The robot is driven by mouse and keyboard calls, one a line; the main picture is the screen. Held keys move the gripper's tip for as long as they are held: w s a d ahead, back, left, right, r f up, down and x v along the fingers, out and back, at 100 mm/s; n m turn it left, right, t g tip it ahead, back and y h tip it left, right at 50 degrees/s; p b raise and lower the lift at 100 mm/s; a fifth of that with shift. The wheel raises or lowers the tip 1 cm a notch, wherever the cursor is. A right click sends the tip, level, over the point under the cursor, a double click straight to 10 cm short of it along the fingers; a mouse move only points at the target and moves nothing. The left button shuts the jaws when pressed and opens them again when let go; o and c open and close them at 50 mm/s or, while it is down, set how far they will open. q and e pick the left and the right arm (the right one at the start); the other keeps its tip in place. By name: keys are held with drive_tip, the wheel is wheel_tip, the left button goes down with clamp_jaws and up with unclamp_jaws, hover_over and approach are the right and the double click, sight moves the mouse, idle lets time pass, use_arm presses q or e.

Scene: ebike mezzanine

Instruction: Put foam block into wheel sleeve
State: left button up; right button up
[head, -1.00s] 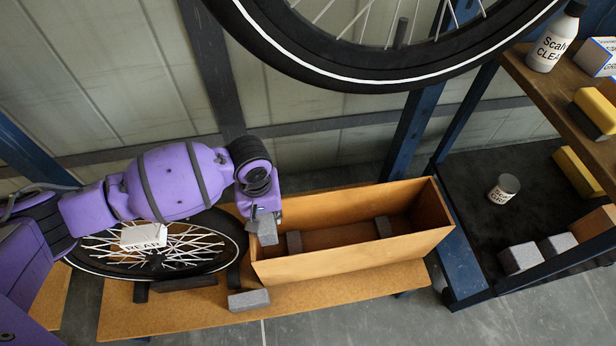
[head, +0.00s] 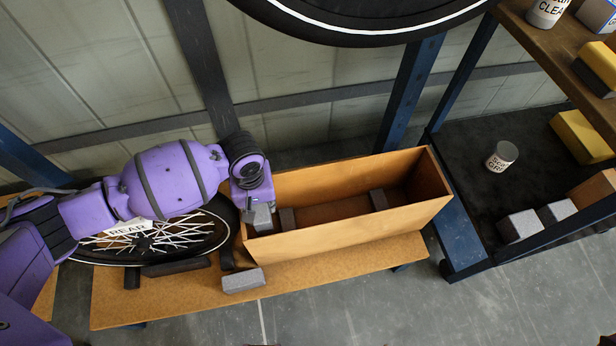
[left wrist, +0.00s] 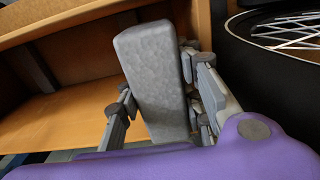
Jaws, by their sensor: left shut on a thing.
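The wheel sleeve seems to be the long open-topped wooden box (head: 350,232) on the bench. It has dark pads inside, one near its left end (head: 287,218) and one towards the right (head: 379,199). My left gripper (head: 258,206) is at the box's left end, shut on a grey foam block (head: 262,217). In the left wrist view the foam block (left wrist: 152,75) sits between the two fingers (left wrist: 160,105), its long side pointing away from the gripper. The block's lower end is partly inside or just over the box opening; I cannot tell which. My right gripper is not in view.
A second grey block (head: 243,280) lies on the bench (head: 180,300) in front of the box. A spoked wheel (head: 170,240) with a REAR tag (head: 128,229) lies left of the box. A shelf rack (head: 465,240) stands to the right. Another wheel (head: 360,25) hangs above.

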use_arm(q)
drive_tip(key=o, duration=1.1)
drive_tip(key=shift+o, duration=0.3)
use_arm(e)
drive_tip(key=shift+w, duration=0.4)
use_arm(q)
drive_tip(key=shift+a, duration=0.1)
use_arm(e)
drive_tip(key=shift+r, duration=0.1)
use_arm(q)
drive_tip(key=shift+r, duration=0.25)
wheel_tip(320, 180, up, 12)
drive_tip(key=shift+f, duration=0.25)
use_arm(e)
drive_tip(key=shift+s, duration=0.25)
